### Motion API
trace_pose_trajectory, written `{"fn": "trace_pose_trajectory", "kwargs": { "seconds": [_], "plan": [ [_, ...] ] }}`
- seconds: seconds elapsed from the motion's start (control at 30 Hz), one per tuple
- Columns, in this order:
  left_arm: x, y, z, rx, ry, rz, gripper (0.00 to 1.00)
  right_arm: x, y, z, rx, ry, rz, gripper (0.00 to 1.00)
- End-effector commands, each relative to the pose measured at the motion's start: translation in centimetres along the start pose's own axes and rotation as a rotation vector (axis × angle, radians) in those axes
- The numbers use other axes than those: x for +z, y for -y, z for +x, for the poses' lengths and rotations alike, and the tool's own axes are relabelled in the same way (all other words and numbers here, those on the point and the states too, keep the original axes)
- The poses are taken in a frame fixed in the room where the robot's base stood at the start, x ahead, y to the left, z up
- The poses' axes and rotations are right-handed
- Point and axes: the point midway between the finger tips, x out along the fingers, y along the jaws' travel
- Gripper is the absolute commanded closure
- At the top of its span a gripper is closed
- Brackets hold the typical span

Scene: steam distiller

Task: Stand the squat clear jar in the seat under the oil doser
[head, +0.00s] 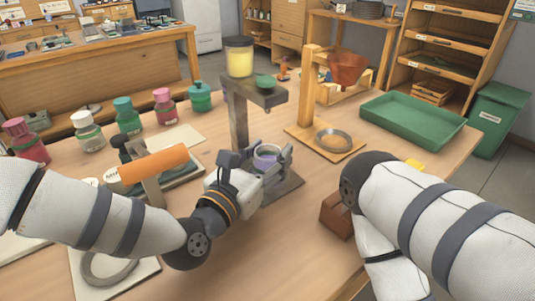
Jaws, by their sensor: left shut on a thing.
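The squat clear jar (266,154), with purple contents, is upright between the fingers of my left gripper (267,163), which is shut on it. The oil doser (239,58) is a clear container of yellow oil with a dark lid, on a grey stand (239,122). The jar is low in front of the stand's post, over its dark base plate (288,188). My gripper and the jar hide the seat, so I cannot tell whether the jar touches it. My right arm is at the right; its gripper does not show.
A wooden stand with a copper funnel (347,69) and metal ring (333,139) is right of the doser. A green tray (413,120) lies farther right. Several lidded bottles (128,117) stand at the left. An orange-handled tool (153,164) is near my left arm.

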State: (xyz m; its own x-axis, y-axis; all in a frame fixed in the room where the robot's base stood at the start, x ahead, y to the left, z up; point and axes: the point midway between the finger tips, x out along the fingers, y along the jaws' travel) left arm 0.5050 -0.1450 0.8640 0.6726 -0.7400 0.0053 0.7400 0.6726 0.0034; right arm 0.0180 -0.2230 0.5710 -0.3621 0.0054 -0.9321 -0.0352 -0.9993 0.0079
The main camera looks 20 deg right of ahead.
Motion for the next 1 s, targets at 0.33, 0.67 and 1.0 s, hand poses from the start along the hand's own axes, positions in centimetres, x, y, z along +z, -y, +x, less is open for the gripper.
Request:
{"fn": "trace_pose_trajectory", "kwargs": {
  "seconds": [0.33, 0.67, 1.0],
  "plan": [
    [-0.4, 0.0, 0.0, 0.0, -0.001, 0.0, 0.34, 0.1, 0.0, 0.3, 0.0, 0.007, 0.0, 0.6],
    [0.0, -0.1, -1.3, 0.0, -0.003, -0.001, 0.34, -0.1, 0.0, -0.1, 0.0, -0.003, 0.0, 0.6],
    [-0.1, 0.0, -9.3, 0.001, -0.003, -0.006, 0.34, -0.1, 0.0, -0.2, 0.0, -0.004, 0.0, 0.6]
  ]
}}
